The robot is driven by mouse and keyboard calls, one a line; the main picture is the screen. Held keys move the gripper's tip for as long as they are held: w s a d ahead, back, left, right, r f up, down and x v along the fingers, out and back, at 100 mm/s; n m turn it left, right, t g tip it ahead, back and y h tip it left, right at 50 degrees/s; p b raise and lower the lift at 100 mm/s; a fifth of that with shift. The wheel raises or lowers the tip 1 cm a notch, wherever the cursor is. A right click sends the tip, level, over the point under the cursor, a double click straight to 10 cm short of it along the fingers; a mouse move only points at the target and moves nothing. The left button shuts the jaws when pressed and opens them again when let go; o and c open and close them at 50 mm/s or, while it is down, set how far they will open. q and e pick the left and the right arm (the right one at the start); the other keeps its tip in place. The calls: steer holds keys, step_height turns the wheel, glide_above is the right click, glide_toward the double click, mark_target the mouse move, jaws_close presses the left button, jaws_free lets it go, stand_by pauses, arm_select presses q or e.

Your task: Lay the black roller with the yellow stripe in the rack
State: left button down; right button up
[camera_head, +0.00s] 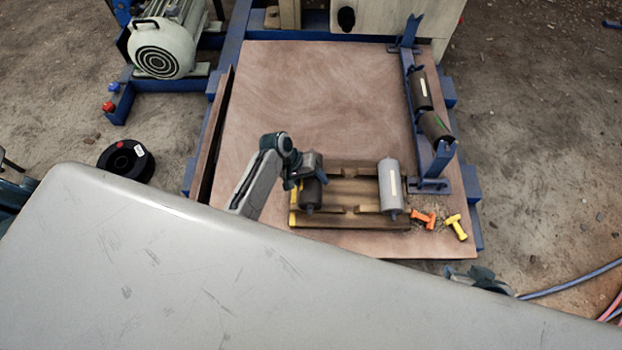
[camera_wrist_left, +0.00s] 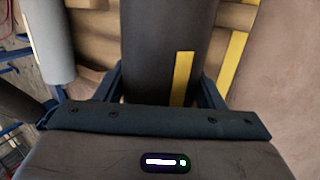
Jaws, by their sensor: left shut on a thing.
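The black roller (camera_head: 312,194) lies at the left end of the low wooden rack (camera_head: 350,222), just inside its yellow edge. Its yellow stripe shows in the left wrist view, where the roller (camera_wrist_left: 160,50) fills the middle between my fingers. My left gripper (camera_head: 309,172) is shut on this roller from above. I cannot tell whether the roller rests fully in the rack's notches.
A blue frame (camera_head: 409,77) on the right holds dark rollers, one with a pale stripe (camera_head: 420,90), one with a green mark (camera_head: 434,127). An orange tool (camera_head: 424,218) and a yellow tool (camera_head: 456,227) lie right of the rack. The brown board (camera_head: 310,90) behind is clear.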

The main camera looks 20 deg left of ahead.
arm_select(q)
steer(key=shift+r, duration=0.1)
steer(key=shift+f+b, duration=0.35)
steer(key=shift+f, duration=0.95)
stand_by(0.4)
steer(key=shift+c, duration=1.8)
jaws_free()
steer(key=shift+o, duration=0.5)
steer(key=shift+s+f, duration=0.1)
